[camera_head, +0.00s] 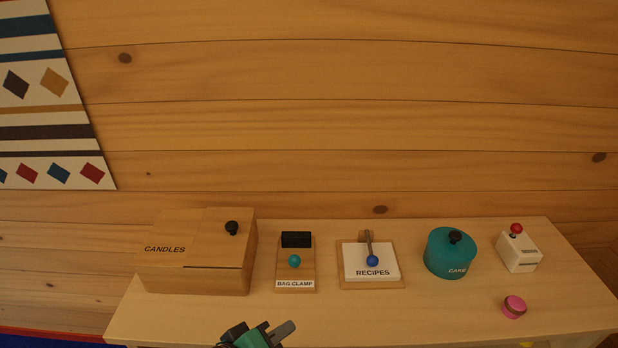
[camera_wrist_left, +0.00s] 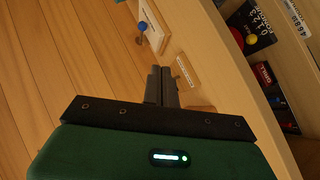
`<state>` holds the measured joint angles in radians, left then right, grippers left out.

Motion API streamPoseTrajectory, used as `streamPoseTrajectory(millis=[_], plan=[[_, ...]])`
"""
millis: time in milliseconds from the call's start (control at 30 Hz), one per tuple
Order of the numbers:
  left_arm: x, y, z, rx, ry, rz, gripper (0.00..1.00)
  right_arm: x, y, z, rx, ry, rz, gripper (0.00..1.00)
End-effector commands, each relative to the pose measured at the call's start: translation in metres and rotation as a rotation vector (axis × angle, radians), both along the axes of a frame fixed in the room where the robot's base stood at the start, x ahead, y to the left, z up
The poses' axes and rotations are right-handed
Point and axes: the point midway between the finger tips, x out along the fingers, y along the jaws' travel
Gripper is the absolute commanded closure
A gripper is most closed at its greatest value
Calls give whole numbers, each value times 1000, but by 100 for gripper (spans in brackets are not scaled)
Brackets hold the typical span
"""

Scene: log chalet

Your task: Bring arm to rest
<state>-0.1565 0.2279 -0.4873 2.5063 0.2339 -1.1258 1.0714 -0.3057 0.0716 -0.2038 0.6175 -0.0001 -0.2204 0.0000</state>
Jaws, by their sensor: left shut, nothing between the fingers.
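My left gripper (camera_head: 278,331) shows at the bottom of the head view, at the table's front edge below the bag clamp board. It is shut and empty. In the left wrist view its shut fingers (camera_wrist_left: 162,84) point toward the table, with the green gripper body below. My right gripper is not in view.
On the pale table (camera_head: 420,315) stand a candles box (camera_head: 196,278), a bag clamp board (camera_head: 308,272), a recipes board (camera_head: 352,284), a teal cake tin (camera_head: 448,257), a white device (camera_head: 520,252) and a pink round object (camera_head: 513,307). Shelves under the table hold dark boxes (camera_wrist_left: 250,27).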

Motion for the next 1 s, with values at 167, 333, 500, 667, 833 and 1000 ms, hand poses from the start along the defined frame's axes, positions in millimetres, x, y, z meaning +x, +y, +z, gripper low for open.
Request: streamPoseTrajectory(millis=[167, 333, 500, 667, 833, 1000], plan=[[-3, 15, -19, 101, 7, 2, 100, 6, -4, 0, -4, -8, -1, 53], [-8, 34, -40, 225, 17, -6, 100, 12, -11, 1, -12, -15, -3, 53], [-19, 59, -69, 385, 49, -32, 100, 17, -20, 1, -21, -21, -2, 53], [-40, 93, -104, 580, 108, -91, 100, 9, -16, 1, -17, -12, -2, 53], [-78, 138, -144, 814, 215, -214, 100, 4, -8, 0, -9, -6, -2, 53], [-123, 178, -174, 991, 334, -369, 100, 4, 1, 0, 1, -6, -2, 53]])
